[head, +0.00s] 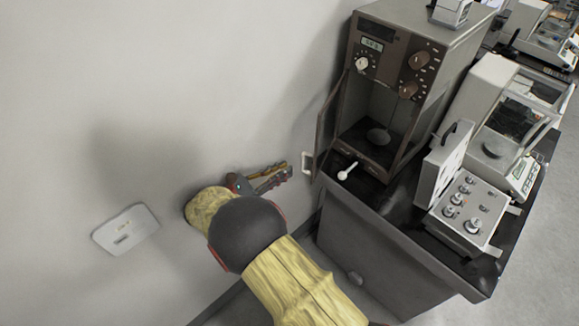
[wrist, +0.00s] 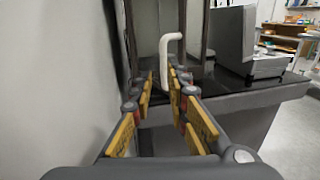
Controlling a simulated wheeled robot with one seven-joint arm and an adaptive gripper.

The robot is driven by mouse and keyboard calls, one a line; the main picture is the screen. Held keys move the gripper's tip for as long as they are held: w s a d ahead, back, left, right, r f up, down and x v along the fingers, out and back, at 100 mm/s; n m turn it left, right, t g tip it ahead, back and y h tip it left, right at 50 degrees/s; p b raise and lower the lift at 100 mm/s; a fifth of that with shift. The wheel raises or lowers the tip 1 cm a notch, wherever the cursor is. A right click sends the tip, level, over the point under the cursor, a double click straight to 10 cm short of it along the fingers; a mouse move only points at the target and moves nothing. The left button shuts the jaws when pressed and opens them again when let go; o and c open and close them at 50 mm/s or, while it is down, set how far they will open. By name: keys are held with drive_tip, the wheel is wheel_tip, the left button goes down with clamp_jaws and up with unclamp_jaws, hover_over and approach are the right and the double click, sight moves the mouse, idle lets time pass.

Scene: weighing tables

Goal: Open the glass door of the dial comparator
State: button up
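The dial comparator (head: 424,44) is a tall grey case with a brown front, a small display and several knobs, standing on a dark-topped cabinet. Its brown-framed glass door (head: 327,127) stands swung out at the left side of the opening, seen nearly edge-on. The inside with a round pan (head: 378,136) shows. The white door handle (head: 307,163) is on the door's outer edge. My gripper (head: 287,172) is just left of and below the handle. In the wrist view my gripper (wrist: 160,84) is open, with the handle (wrist: 165,58) at its fingertips; contact cannot be told.
A wall with a white plate (head: 125,229) runs close along the left. A white knobbed lever (head: 347,171) lies before the comparator. Floor is free at far right.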

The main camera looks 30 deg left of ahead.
sight(303, 168)
drive_tip(key=shift+w+d+r+n+t+y+b, duration=0.15)
drive_tip(key=shift+w+d+n+t+y+b, duration=0.25)
drive_tip(key=shift+w+d+n+y+b, duration=0.5)
drive_tip(key=shift+w+d+r+n+t+y+b, duration=0.1)
drive_tip(key=shift+w+d+n+t+y+b, duration=0.45)
drive_tip(key=shift+w+y+b, duration=0.7)
drive_tip(key=shift+w+d+r+n+t+y+b, duration=0.2)
drive_tip(key=shift+w+d+n+y+b, duration=0.35)
drive_tip(key=shift+w+d+y+b, duration=0.6)
drive_tip(key=shift+s+a+h, duration=0.1)
drive_tip(key=shift+a+h, duration=0.2)
drive_tip(key=shift+c, duration=0.5)
clamp_jaws()
